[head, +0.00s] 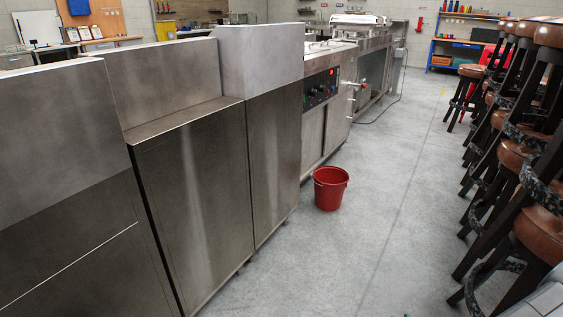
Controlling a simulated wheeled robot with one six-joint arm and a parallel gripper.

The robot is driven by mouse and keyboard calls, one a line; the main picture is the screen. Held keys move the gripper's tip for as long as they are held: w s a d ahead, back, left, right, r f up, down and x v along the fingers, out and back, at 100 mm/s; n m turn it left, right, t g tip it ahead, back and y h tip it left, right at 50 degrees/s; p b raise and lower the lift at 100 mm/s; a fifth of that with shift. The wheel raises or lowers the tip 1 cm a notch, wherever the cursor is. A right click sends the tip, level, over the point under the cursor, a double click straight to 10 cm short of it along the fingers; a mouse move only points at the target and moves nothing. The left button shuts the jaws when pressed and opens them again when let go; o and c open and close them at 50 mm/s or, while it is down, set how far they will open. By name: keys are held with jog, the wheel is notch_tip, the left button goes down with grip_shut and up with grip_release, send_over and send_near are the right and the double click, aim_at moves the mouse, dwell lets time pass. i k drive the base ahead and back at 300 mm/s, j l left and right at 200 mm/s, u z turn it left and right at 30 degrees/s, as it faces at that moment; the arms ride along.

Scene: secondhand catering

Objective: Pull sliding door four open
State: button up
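A row of stainless steel catering units runs along the left side of the head view. A large flat steel panel (195,205) fills the middle left, and a narrower steel panel (273,165) stands beyond it. Farther along, a lower unit has plain front panels (318,140) below a dark control panel (320,88) with knobs and a red light. I see no number on any panel, so I cannot tell which is sliding door four. No open gap shows in these fronts. My gripper is not in view.
A red bucket (330,187) stands on the floor close to the steel fronts. Stacked bar stools (515,150) with brown seats line the right side. Grey concrete floor (395,190) lies clear between them. A blue workbench (462,45) stands at the back.

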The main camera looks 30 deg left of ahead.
aim_at(312, 129)
jog(key=i+j+u, duration=0.1)
jog(key=i+u, duration=0.9)
jog(key=i+l, duration=0.25)
jog(key=i, duration=0.3)
jog(key=i+l+u, duration=0.15)
jog(key=i, duration=0.35)
jog(key=i+l, duration=0.35)
jog(key=i, duration=0.2)
jog(key=i+l+u, duration=0.15)
jog(key=i+l, duration=0.15)
jog(key=i, duration=0.2)
